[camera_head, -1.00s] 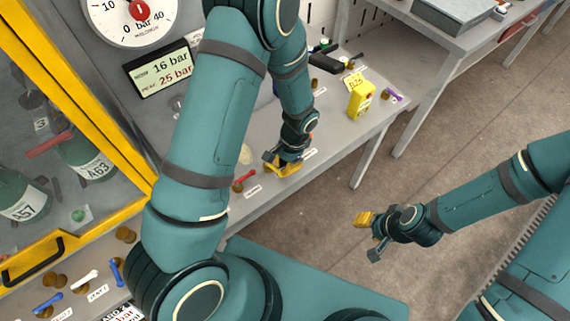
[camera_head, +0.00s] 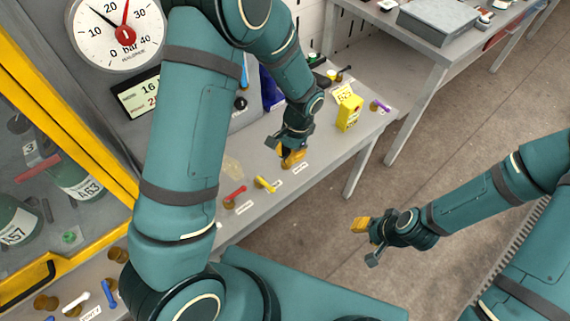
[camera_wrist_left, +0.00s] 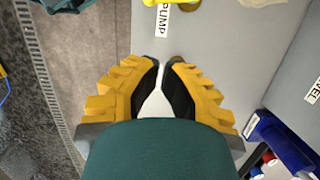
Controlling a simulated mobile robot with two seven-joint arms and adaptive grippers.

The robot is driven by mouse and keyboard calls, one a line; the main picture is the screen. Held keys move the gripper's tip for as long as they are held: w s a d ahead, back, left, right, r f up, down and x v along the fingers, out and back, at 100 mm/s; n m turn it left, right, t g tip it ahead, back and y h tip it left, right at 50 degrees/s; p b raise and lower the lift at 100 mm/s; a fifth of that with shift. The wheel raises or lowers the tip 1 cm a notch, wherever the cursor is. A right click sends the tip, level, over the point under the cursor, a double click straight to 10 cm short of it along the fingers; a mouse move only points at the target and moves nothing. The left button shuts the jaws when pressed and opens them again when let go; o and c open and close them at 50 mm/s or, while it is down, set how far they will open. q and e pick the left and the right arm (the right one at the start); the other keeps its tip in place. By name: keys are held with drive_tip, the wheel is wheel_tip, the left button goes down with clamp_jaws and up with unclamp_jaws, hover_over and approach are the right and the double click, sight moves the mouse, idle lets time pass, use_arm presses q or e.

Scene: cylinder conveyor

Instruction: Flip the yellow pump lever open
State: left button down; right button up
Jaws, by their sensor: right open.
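The yellow pump lever (camera_head: 265,184) sits on the grey bench, to the right of a red lever. In the head view its bar slants from upper left to lower right. Part of it shows at the top edge of the left wrist view (camera_wrist_left: 206,3), beside the PUMP label (camera_wrist_left: 163,20). My left gripper (camera_head: 291,160) is to the upper right of the lever, apart from it. Its fingertips (camera_wrist_left: 162,62) are close together, with a pale patch showing between the fingers. My right gripper (camera_head: 366,238) is open and empty over the floor.
The red lever (camera_head: 235,193) stands left of the yellow one. A yellow box (camera_head: 349,113) and a purple lever (camera_head: 379,106) are farther right on the bench. A gauge (camera_head: 122,32) and a display (camera_head: 134,98) are behind. A yellow-framed glass cabinet (camera_head: 111,152) stands left.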

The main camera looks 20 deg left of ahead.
use_arm(q)
drive_tip(key=v, duration=0.3)
drive_tip(key=shift+w+f, duration=0.1)
drive_tip(key=shift+w, duration=0.1)
idle(0.3)
drive_tip(key=s+d+f+n+t+h, duration=0.4)
drive_tip(key=s+f+n, duration=0.4)
drive_tip(key=s+f, duration=0.2)
drive_tip(key=shift+s+d+f+n+h, duration=0.3)
drive_tip(key=shift+s+d+f+h, duration=0.15)
drive_tip(key=shift+d+h, duration=0.35)
